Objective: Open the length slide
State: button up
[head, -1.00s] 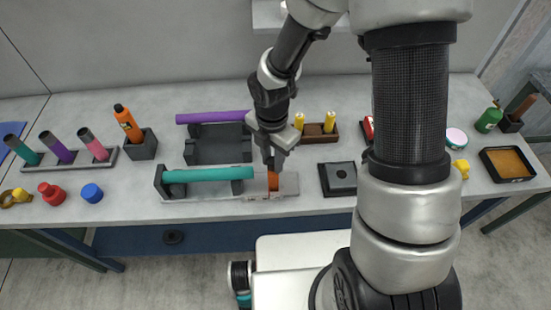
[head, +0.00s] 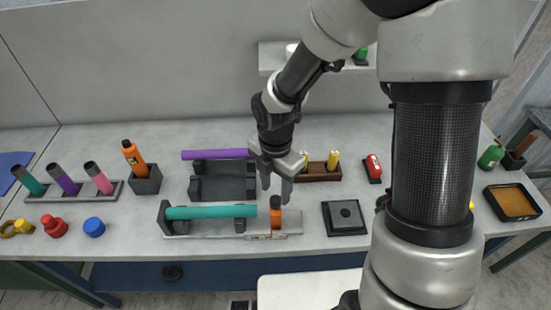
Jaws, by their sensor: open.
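The length slide is a grey rail fixture (head: 220,235) lying along the front of the bench. An orange upright block (head: 276,214) stands on its right part. A teal tube (head: 212,212) lies along the fixture, from a dark end stop (head: 166,218) at the left to near the orange block. My gripper (head: 275,192) is open and empty, pointing down just above and behind the orange block. It appears apart from the block, with a finger to either side of it in the picture.
A purple tube (head: 215,154) lies behind a dark cradle (head: 222,184). A brown holder (head: 320,172) with yellow pegs stands to the right, near a dark square pad (head: 344,217). Colored tubes in a rack (head: 75,190) and an orange bottle (head: 133,157) stand left.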

notch_tip(320, 180, up, 13)
jog(key=p, duration=0.1)
jog(key=shift+f, duration=0.15)
dwell(0.3)
